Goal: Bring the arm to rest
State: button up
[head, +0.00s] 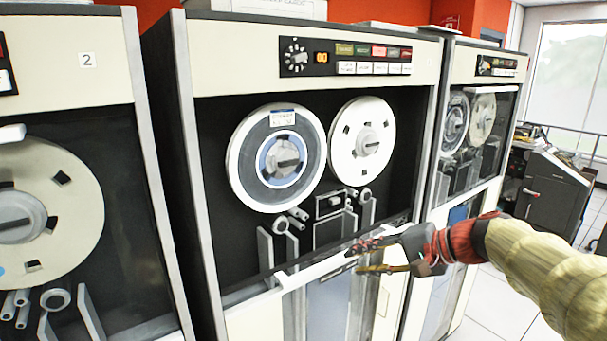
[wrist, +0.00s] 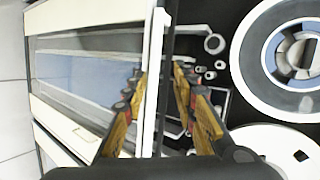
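My arm, in a tan sleeve with a red and black wrist, reaches in from the right of the head view. My gripper (head: 353,260) is at the front of the middle tape cabinet, by the white ledge (head: 312,272) below the reels. Its fingers are spread, one above the ledge and one below. In the wrist view, the gripper (wrist: 160,72) has its two orange-brown fingers apart, on either side of the white edge (wrist: 153,85). Nothing is seen held, and whether the fingers touch the edge cannot be told.
The middle cabinet carries two tape reels (head: 276,158) (head: 361,141) and a button panel (head: 358,58). Similar cabinets stand left (head: 65,215) and right (head: 470,140). A dark grey machine (head: 553,192) is further right. White floor tiles (head: 500,305) are partly clear at lower right.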

jog(key=s+d+f+n+h, duration=0.1)
jog(key=s+f+n+h, duration=0.1)
jog(key=s, duration=0.7)
jog(key=s+d+f+n+g+h, duration=0.1)
jog(key=s+d+f+n+h, duration=0.1)
jog(key=s+f, duration=0.4)
jog(key=s+d+f+n+h, duration=0.1)
jog(key=s+f+n+h, duration=0.2)
jog(key=s, duration=1)
jog(key=shift+d+f+n+g+h, duration=0.25)
jog(key=shift+f+n+h, duration=0.2)
jog(key=shift+h, duration=0.75)
jog(key=shift+s, duration=0.15)
jog(key=shift+c, duration=0.3)
